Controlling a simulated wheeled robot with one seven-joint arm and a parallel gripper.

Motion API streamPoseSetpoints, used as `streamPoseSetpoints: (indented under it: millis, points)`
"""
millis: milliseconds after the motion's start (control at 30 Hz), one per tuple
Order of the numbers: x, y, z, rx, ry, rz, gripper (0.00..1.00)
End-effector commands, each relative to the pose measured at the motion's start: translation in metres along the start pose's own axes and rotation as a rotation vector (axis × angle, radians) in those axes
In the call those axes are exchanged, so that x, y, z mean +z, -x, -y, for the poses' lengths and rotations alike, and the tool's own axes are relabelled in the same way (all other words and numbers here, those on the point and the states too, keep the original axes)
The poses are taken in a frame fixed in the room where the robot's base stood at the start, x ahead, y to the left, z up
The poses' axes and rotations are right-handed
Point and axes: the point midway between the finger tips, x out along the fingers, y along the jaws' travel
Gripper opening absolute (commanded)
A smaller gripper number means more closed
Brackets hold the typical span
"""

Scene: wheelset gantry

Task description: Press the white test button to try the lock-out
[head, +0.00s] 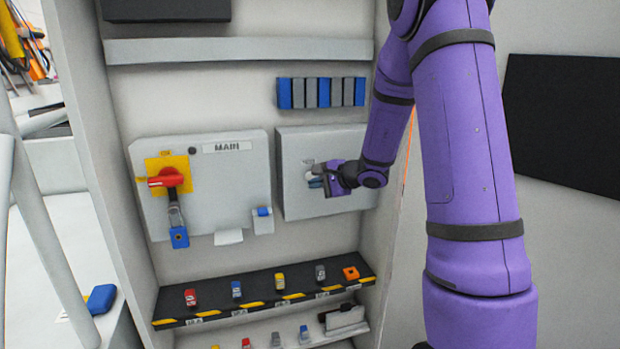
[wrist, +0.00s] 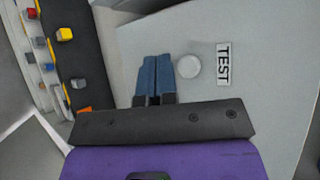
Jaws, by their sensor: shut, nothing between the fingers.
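The white round test button (wrist: 188,66) sits on a grey panel (wrist: 270,110), beside a TEST label (wrist: 223,65) in the wrist view. My gripper (wrist: 157,62) is shut and empty, with its blue fingertips just left of the button there. I cannot tell whether they touch the panel. In the head view my gripper (head: 315,183) is at the front of the right-hand box (head: 295,150) and partly covers the button area. On the MAIN box (head: 235,180), a red handle (head: 166,177) sits on a yellow plate (head: 183,162), with a blue padlock (head: 179,237) hanging below it.
A black shelf (head: 215,312) with several small coloured padlocks runs below the boxes, with a lower shelf under it. A row of blue and grey blocks (head: 311,92) is above the right box. A small blue-topped holder (head: 263,220) projects from the MAIN box.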

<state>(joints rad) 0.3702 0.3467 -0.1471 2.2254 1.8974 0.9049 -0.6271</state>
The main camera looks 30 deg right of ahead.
Motion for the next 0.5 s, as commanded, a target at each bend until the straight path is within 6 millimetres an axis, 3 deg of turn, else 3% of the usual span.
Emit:
streamPoseSetpoints:
  millis: [500]
  points:
    - [0.013, 0.018, -0.013, -0.001, 0.001, 0.001, 0.00]
